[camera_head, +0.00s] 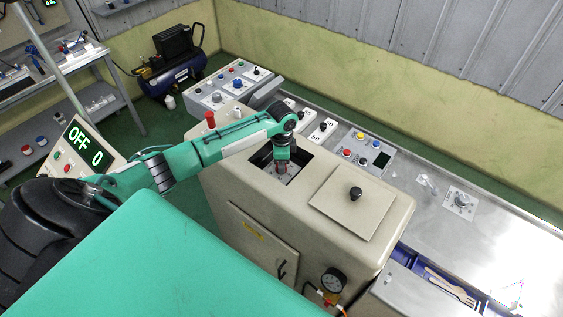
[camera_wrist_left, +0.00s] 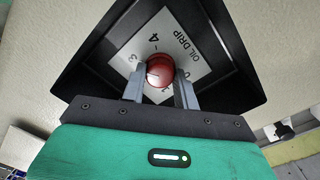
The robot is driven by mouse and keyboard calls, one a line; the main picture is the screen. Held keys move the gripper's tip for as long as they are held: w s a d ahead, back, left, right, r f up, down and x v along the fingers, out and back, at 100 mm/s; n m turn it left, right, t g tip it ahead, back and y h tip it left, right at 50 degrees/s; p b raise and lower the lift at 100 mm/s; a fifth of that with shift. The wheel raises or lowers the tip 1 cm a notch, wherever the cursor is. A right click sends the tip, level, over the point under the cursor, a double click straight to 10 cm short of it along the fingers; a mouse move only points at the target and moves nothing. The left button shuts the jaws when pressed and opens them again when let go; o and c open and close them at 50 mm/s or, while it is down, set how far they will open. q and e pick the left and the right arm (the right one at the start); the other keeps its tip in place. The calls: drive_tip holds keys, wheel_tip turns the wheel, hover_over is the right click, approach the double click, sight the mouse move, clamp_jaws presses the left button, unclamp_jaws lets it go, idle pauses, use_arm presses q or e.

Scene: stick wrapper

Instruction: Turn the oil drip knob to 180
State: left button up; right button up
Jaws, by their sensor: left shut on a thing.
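The oil drip knob (camera_wrist_left: 160,70) is a round red knob on a white plate (camera_wrist_left: 190,47) marked OIL DRIP, with numbers around it. The plate lies at the bottom of a dark square recess in the beige machine. My left gripper (camera_wrist_left: 160,85) reaches into the recess, with one finger on each side of the knob, shut on it. In the head view my left gripper (camera_head: 284,168) points down into the recess, and the knob there is mostly hidden by the fingers. My right gripper is not in view.
The beige machine's top has a square lid (camera_head: 352,208) with a black knob beside the recess. A display (camera_head: 88,148) at left reads OFF 0. Control panels with buttons stand behind. A pressure gauge (camera_head: 334,280) is on the machine's front. A blue compressor (camera_head: 172,75) stands at the back.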

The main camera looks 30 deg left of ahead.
use_arm(q)
drive_tip(key=o, duration=1)
drive_tip(key=shift+c, duration=0.2)
drive_tip(key=shift+r, duration=0.3)
wheel_tip(320, 180, up, 13)
drive_tip(key=b, duration=0.5)
drive_tip(key=shift+w+r, duration=0.15)
drive_tip(key=shift+a, duration=0.1)
